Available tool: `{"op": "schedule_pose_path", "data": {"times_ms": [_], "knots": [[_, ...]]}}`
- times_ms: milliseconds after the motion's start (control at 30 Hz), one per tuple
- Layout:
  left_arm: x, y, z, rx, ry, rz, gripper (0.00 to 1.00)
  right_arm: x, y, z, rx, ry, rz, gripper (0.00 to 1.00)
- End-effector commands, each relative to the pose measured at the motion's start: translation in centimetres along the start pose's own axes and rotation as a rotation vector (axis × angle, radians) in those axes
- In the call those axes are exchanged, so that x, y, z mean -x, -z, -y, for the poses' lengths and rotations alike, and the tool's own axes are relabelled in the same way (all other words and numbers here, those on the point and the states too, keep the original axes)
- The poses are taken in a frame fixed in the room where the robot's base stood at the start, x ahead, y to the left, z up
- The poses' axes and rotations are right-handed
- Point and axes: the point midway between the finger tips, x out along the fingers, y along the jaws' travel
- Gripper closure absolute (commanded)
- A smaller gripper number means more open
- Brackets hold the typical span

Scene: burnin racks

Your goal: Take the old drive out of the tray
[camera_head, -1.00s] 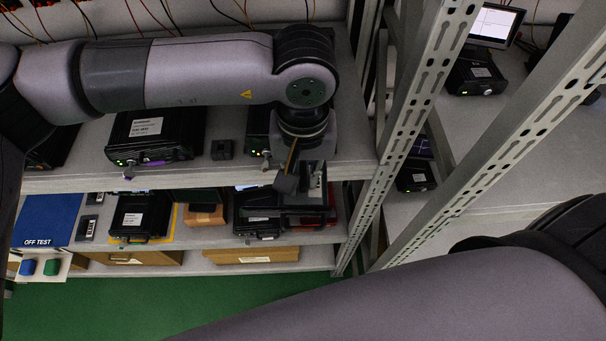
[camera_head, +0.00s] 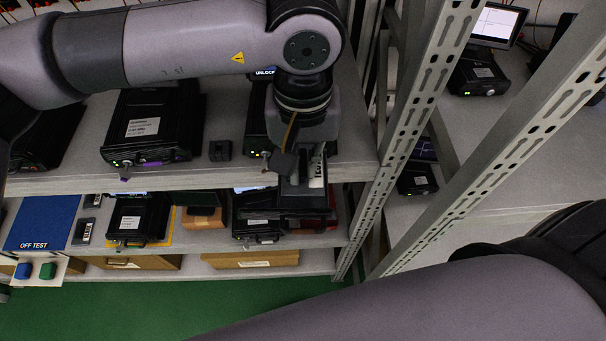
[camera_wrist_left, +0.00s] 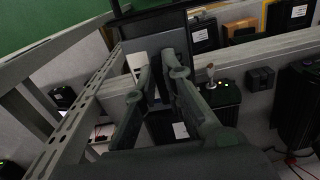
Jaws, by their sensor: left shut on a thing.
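My left gripper (camera_head: 303,183) points down in front of the upper shelf's edge, near its right end. It is shut on a dark tray (camera_head: 290,212), held clear of the shelf edge. A pale piece with dark marks (camera_head: 318,172) shows beside the fingers; I cannot tell if it is the old drive's label. In the left wrist view the fingers (camera_wrist_left: 166,88) are close together. The dark tray (camera_wrist_left: 155,28) lies beyond their tips and a white piece (camera_wrist_left: 137,62) is beside them. The fingers hide the exact contact. My right gripper is out of view.
A black unit (camera_head: 152,120) and a small black block (camera_head: 220,151) stand on the upper shelf. A slotted metal post (camera_head: 425,110) rises close to the right of my gripper.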

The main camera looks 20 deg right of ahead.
Motion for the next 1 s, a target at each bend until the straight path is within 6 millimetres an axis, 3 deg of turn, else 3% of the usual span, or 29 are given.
{"op": "schedule_pose_path", "data": {"times_ms": [33,200,500,800,1000], "knots": [[0.7,0.1,0.0,0.001,-0.001,-0.006,1.0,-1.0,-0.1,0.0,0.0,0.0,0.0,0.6],[4.0,0.0,-0.1,-0.001,-0.001,-0.003,1.0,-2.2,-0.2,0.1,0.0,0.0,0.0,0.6],[7.7,0.0,0.0,0.0,0.0,0.0,1.0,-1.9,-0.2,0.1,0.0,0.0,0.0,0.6],[9.9,0.0,0.0,0.0,0.0,0.001,1.0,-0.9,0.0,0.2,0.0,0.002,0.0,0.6],[9.9,0.0,0.0,0.0,0.0,0.001,1.0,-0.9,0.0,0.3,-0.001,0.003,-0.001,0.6]]}}
